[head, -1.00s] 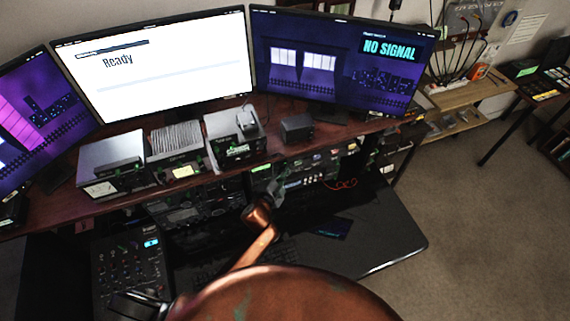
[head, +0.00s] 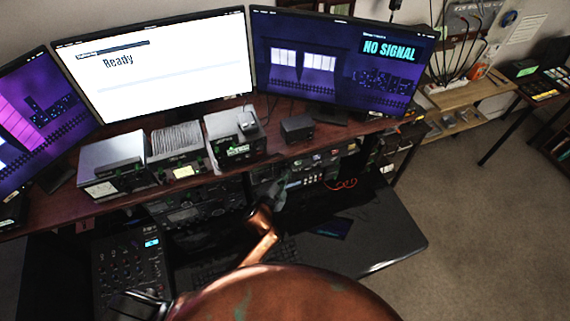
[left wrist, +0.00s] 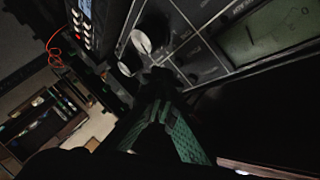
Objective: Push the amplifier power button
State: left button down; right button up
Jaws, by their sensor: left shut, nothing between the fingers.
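A dark panel fills the upper part of the left wrist view, with a silver knob (left wrist: 142,42), a smaller knob (left wrist: 125,68) and a pale green meter window (left wrist: 252,37). I take it for the amplifier; its power button cannot be told for sure. My left gripper (left wrist: 160,82) is shut and empty, its dark green fingers pointing at the panel just below the knobs. Touching or apart cannot be told. In the head view, my left gripper (head: 278,192) is small and dark in front of the lower shelf gear. My right gripper is not in view.
Several radio units, including a ribbed-top box (head: 177,140), stand on the wooden shelf (head: 300,158) below the monitors. A mixer (head: 130,265) lies at lower left. An orange cable (head: 345,184) hangs right of the gripper.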

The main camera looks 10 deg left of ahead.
pick_arm(q)
jog(key=shift+s+d, duration=0.55)
jog(key=shift+s, duration=0.25)
jog(key=shift+s+d, duration=0.5)
jog(key=shift+s, duration=0.25)
jog(key=shift+s+d, duration=0.55)
jog(key=shift+s, duration=0.25)
